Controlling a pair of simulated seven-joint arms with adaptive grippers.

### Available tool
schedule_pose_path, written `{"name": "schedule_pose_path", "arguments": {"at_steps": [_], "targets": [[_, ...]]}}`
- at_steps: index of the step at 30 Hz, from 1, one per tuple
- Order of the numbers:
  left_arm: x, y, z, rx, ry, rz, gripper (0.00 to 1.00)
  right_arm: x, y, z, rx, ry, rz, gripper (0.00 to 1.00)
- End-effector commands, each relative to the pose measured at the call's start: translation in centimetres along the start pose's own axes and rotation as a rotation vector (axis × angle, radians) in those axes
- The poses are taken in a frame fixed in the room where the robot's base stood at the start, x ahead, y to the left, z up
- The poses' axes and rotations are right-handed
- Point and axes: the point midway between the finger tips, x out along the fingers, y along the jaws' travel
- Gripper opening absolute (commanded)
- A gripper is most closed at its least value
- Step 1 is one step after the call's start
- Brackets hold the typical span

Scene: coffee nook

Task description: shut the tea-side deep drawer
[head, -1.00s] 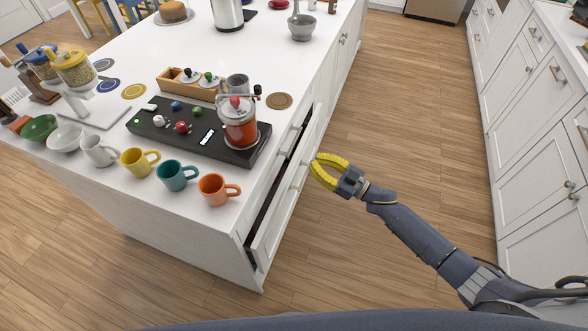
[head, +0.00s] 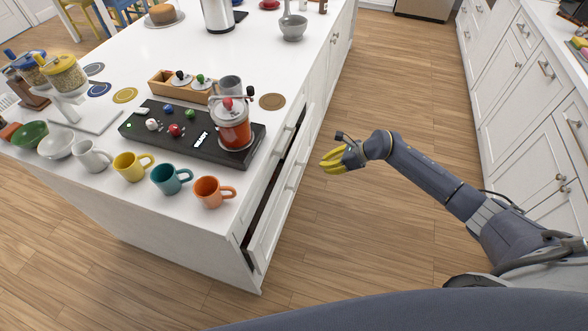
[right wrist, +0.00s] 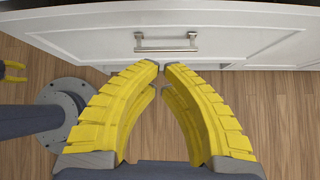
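The deep drawer (head: 277,222) is in the near end of the island's right side in the head view. It stands partly open, with a dark gap between its white front and the cabinet. Its front and metal handle (right wrist: 166,42) fill the top of the right wrist view. My right gripper (head: 328,161) is to the right of the drawer front, apart from it and empty. In the right wrist view its yellow fingertips (right wrist: 161,67) are nearly together, below the handle in the picture. Part of my left gripper (right wrist: 13,71) shows at the left edge there, too small to read.
The island top holds an orange mug (head: 210,192), a teal mug (head: 168,180), a black tray (head: 185,140) and a red-filled jar (head: 233,130) near the drawer side. Wooden floor (head: 400,95) lies free between the island and the right-hand cabinets (head: 515,110).

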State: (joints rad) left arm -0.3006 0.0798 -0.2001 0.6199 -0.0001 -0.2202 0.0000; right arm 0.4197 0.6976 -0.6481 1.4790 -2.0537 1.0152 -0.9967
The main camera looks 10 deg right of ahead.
Motion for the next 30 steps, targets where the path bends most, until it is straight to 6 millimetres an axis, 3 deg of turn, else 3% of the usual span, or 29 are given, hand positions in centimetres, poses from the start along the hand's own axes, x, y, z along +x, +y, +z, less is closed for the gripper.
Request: {"name": "schedule_pose_path", "arguments": {"at_steps": [11, 27, 30], "targets": [[0.0, 0.0, 0.0, 0.000, 0.001, 0.000, 0.44, 1.3, 0.2, -0.1, -0.124, 0.004, 0.007, 0.00], [0.0, 0.0, -0.1, 0.000, 0.001, 0.000, 0.44, 10.1, 0.3, -0.1, -0.120, 0.003, 0.007, 0.00], [0.0, 0.0, -0.1, 0.000, 0.001, 0.000, 0.44, 11.0, 0.4, 0.9, -0.122, 0.001, 0.007, 0.00]]}}
